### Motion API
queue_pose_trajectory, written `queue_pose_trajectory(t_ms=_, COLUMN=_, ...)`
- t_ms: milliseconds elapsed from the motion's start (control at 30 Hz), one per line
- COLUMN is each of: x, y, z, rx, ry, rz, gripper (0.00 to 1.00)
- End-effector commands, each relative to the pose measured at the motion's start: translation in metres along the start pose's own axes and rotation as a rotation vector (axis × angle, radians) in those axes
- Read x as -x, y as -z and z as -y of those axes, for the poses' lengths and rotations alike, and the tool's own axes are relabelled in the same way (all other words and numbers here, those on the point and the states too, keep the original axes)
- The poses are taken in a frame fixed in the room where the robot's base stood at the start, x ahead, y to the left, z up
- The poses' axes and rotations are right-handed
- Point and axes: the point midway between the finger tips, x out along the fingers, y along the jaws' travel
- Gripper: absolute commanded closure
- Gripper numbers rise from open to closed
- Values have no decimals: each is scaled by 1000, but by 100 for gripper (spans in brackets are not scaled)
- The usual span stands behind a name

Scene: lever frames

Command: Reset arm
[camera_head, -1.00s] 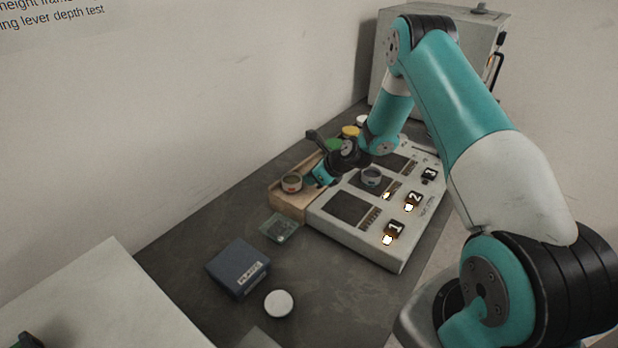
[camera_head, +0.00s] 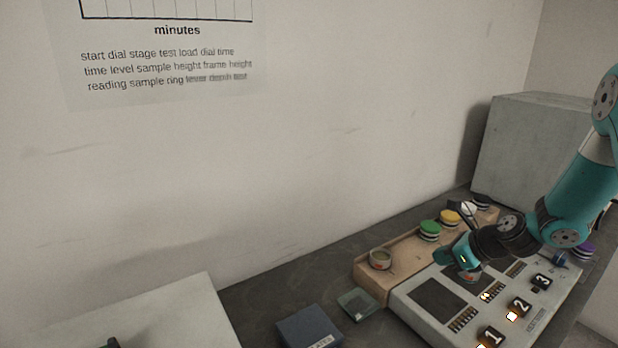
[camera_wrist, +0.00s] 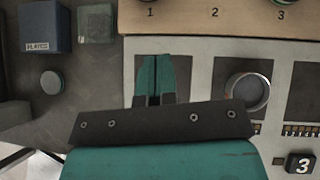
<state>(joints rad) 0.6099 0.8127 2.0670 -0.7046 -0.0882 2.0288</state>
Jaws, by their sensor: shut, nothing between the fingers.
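My gripper (camera_head: 452,258) is shut and empty over the grey panel (camera_head: 408,308). In the wrist view its teal fingers (camera_wrist: 154,70) are together, in front of the leftmost dark square. A metal ring or cup (camera_wrist: 246,92) sits on the middle dark square; in the head view my gripper mostly hides it. My arm reaches in from the right in the head view, bent at the elbow.
A wooden rack (camera_head: 372,279) behind the panel holds a tan-topped cup (camera_head: 380,259), a green-topped one (camera_head: 429,231) and a yellow-topped one (camera_head: 451,217). A blue box (camera_head: 312,329) and a glass dish (camera_head: 358,304) lie left. A grey cabinet (camera_head: 530,150) stands at back right.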

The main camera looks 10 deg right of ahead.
Motion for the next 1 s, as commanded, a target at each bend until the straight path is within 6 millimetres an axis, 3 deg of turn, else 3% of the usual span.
queue_pose_trajectory(t_ms=67, x=4, y=-18, z=-14, rx=111, ry=-29, rz=-5, gripper=100)
queue_pose_trajectory(t_ms=167, x=15, y=-53, z=-54, rx=404, ry=-109, rz=-21, gripper=100)
queue_pose_trajectory(t_ms=333, x=58, y=-110, z=-167, rx=1169, ry=-328, rz=-3, gripper=100)
queue_pose_trajectory(t_ms=467, x=106, y=-123, z=-252, rx=1771, ry=-505, rz=79, gripper=100)
queue_pose_trajectory(t_ms=600, x=160, y=-110, z=-321, rx=2333, ry=-676, rz=225, gripper=100)
queue_pose_trajectory(t_ms=700, x=189, y=-94, z=-350, rx=2623, ry=-767, rz=335, gripper=100)
queue_pose_trajectory(t_ms=800, x=208, y=-82, z=-365, rx=2805, ry=-828, rz=420, gripper=100)
queue_pose_trajectory(t_ms=1000, x=218, y=-74, z=-372, rx=2914, ry=-868, rz=480, gripper=100)
